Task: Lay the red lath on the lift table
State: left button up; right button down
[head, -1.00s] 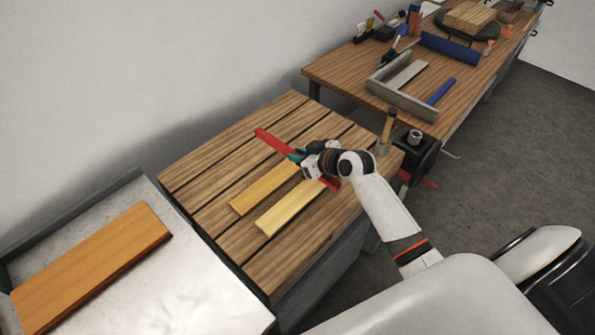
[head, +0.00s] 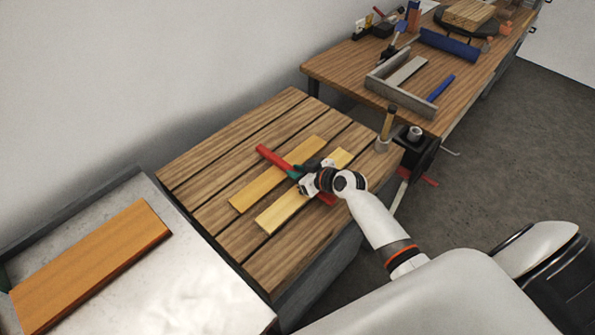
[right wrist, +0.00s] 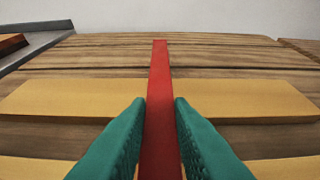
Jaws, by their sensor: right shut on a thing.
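The red lath (head: 272,158) is a long thin strip, held crosswise above the slatted wooden table (head: 215,215), which appears to be the lift table. My right gripper (head: 296,175) is shut on the lath partway along it. In the right wrist view, the green fingers of the gripper (right wrist: 160,115) close on both sides of the lath (right wrist: 160,75), which points straight away over a yellow board. The exact gap between lath and boards cannot be told. My left gripper is not in view.
Two yellow boards, one farther (head: 262,187) and one nearer (head: 280,213), lie on the slatted table under the lath. A metal-topped table (head: 190,290) with an orange board (head: 90,262) stands at left. A cluttered workbench (head: 340,75) stands behind at right.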

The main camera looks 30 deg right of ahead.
jog(key=shift+f, duration=0.2)
jog(key=c, duration=1.3)
grip_release()
jog(key=shift+r, duration=0.1)
jog(key=shift+r, duration=0.2)
jog(key=shift+r+p, duration=0.4)
jog(key=shift+p, duration=0.25)
notch_tip(320, 180, up, 5)
jog(key=b, duration=0.2)
send_over(326, 194)
jog(key=shift+w+a+f, duration=0.1)
jog(key=shift+w+f, duration=0.1)
jog(key=shift+w, duration=0.05)
jog(key=shift+s+r, duration=0.3)
jog(key=shift+s, duration=0.05)
